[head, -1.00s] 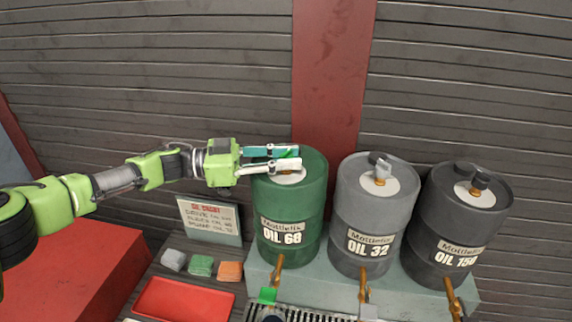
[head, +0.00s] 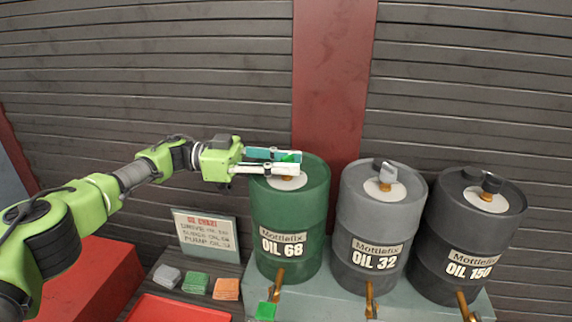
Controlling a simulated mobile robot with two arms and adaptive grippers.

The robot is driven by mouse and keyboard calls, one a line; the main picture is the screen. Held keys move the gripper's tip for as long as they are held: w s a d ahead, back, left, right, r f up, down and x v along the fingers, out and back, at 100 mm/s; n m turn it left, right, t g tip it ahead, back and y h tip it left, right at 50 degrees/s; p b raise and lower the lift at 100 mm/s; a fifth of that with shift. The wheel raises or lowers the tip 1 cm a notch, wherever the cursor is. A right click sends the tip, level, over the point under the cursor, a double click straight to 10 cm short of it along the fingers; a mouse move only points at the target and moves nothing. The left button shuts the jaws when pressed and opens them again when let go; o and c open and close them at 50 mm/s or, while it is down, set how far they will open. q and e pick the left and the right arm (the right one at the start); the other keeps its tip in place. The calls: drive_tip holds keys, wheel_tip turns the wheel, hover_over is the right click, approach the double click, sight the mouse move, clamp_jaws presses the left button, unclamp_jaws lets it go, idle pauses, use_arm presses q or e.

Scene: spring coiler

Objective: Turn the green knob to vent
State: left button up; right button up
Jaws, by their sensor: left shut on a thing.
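The green drum (head: 290,215) labelled OIL 68 stands at the left of three drums. On its top is a pale round plate (head: 287,182) with the green knob (head: 292,157) above it, mostly hidden by my fingers. My left gripper (head: 290,163) reaches in from the left over the drum top, its two fingers shut on the green knob. The knob's exact angle cannot be read. My right gripper is not in view.
A grey drum (head: 378,230) labelled OIL 32 and a dark drum (head: 462,235) labelled OIL 150 stand to the right, each with a knob on top. Brass taps hang below. A sign (head: 206,233), folded cloths (head: 196,283) and a red tray (head: 175,308) are at lower left.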

use_arm(q)
drive_tip(key=shift+f, duration=0.1)
drive_tip(key=o, duration=1.1)
drive_tip(key=shift+d, duration=0.1)
drive_tip(key=a, duration=0.5)
drive_tip(key=w+a, duration=0.1)
drive_tip(key=a, duration=0.1)
drive_tip(key=shift+a, duration=0.2)
